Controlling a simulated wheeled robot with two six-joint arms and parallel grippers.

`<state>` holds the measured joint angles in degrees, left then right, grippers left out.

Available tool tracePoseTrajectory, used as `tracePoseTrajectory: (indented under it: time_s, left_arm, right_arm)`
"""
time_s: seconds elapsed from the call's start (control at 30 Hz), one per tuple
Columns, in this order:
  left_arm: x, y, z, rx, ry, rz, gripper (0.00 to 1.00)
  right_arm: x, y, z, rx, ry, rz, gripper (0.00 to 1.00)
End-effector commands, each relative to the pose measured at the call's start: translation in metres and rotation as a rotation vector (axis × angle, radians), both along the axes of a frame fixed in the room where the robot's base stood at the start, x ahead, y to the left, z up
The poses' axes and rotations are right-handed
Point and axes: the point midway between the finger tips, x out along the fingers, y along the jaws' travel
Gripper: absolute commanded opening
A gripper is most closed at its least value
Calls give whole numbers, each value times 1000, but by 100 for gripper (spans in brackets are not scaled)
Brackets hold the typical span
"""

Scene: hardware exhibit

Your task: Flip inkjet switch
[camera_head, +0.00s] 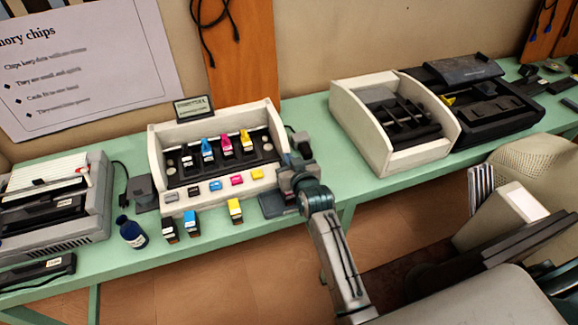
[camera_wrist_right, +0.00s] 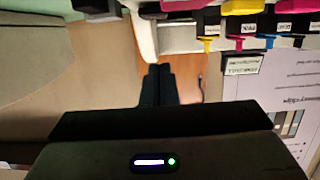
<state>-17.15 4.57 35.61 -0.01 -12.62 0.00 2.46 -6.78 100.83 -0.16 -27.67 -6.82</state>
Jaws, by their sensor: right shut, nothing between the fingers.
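The inkjet unit is a white open-fronted housing (camera_head: 157,155) on the green table in the head view. It holds black, cyan, magenta and yellow cartridges (camera_head: 226,146), with coloured tabs along its front ledge. No switch can be made out clearly; my gripper covers part of the unit's right side. My right gripper (camera_head: 293,160) is at that right side, shut and empty; contact cannot be told. In the right wrist view its closed fingers (camera_wrist_right: 159,72) point toward the brown panel, with upside-down cartridges (camera_wrist_right: 251,25) at upper right. My left gripper is not in view.
Loose cartridges (camera_head: 190,223) and a dark blue bottle (camera_head: 131,232) stand in front of the inkjet. A dark flat block (camera_head: 272,205) lies below my right gripper. Another printer (camera_head: 92,210) is at left, and a white housing (camera_head: 377,150) at right. Bare table lies between.

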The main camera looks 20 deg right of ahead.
Motion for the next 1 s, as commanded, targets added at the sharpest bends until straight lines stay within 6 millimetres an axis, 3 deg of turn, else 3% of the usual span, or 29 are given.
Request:
tracePoseTrajectory:
  time_s: [0.1, 0.3, 0.7, 0.93, 1.0]
  left_arm:
    - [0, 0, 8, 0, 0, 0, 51]
    - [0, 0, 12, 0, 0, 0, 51]
    - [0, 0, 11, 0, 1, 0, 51]
    - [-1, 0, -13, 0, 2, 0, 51]
    - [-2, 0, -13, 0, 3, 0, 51]
  right_arm:
    - [-1, 0, -19, 0, 5, 0, 0]
    - [-1, 0, -37, 0, 2, 0, 0]
    - [-1, 0, -41, 0, 0, 0, 0]
    - [-2, 0, -54, 4, -60, 2, 0]
    - [-2, 0, -50, 2, -77, 2, 0]
